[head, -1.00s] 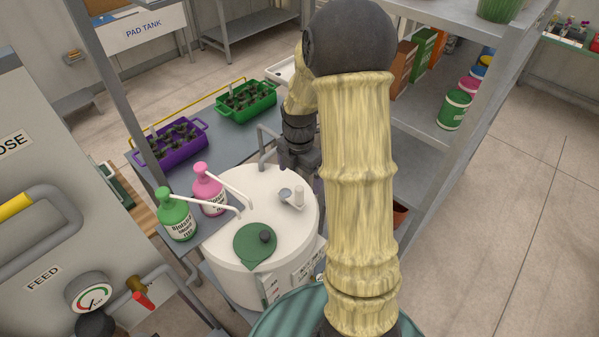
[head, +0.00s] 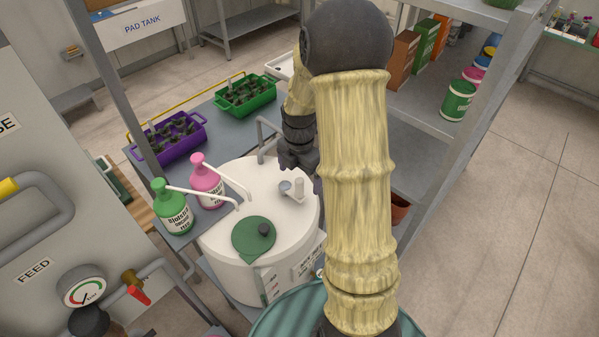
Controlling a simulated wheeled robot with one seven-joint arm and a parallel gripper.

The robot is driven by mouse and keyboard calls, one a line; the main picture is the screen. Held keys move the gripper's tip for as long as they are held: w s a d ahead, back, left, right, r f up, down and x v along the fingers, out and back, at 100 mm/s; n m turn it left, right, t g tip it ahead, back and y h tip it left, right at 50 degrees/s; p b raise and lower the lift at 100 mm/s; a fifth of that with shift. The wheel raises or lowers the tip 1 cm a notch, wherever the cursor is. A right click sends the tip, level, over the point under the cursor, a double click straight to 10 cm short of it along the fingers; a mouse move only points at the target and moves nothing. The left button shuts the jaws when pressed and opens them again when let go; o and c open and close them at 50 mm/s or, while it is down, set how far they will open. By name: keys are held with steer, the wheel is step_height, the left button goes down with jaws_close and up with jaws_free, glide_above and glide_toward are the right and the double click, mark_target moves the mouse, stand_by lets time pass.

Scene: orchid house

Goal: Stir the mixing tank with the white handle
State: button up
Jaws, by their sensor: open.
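The white mixing tank (head: 232,263) stands at the centre, with a dark green round lid (head: 245,239) and black knob on its front top. A short upright white handle (head: 299,186) stands on the right of the tank top, beside a small grey round hub (head: 285,186). My gripper (head: 298,166) is just behind and above the white handle, apart from it as far as I can see. It is open and empty. My own arm hides its right side and the tank's right edge.
Green (head: 173,209) and pink (head: 206,182) pump bottles stand left of the tank, their spouts reaching over it. A grey bent pipe (head: 268,130) rises behind it. Purple (head: 170,139) and green (head: 246,96) plant trays lie behind. A grey shelf (head: 415,150) stands right.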

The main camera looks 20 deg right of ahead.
mark_target(300, 189)
steer(key=shift+f+b, duration=2)
steer(key=shift+f, duration=1.3)
steer(key=c, duration=2.2)
steer(key=shift+w+d+r+p, duration=0.2)
steer(key=shift+w+d+p, duration=0.2)
steer(key=shift+d+p, duration=0.05)
steer(key=shift+w+d+p, duration=0.45)
steer(key=shift+w+d, duration=0.2)
steer(key=shift+d, duration=0.1)
steer(key=shift+w+d+f, duration=0.15)
